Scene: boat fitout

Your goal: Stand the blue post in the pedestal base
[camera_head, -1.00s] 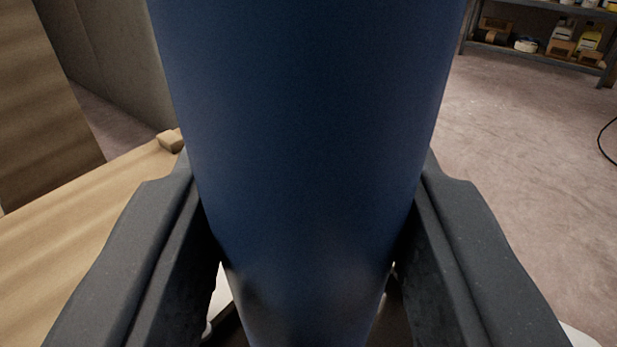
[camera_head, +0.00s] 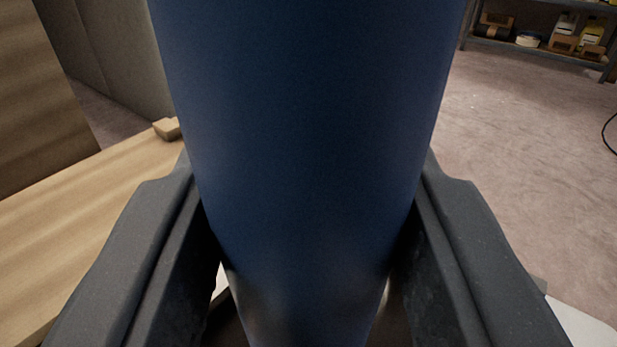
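The blue post (camera_head: 310,120) fills the middle of the view, close to the camera and roughly upright. My gripper (camera_head: 308,190) has one dark finger on each side of the post and is shut on it. The post's top runs out of the frame and its lower end is cut off by the bottom edge. I cannot make out the pedestal base; the area below is mostly hidden by the post and fingers.
A wooden panel (camera_head: 85,240) with a small block (camera_head: 167,128) lies at the left, and a taller board (camera_head: 35,100) stands behind it. A white surface (camera_head: 580,325) shows at the bottom right. A shelf (camera_head: 540,48) with bottles and boxes stands far right. Open floor (camera_head: 520,150) lies between.

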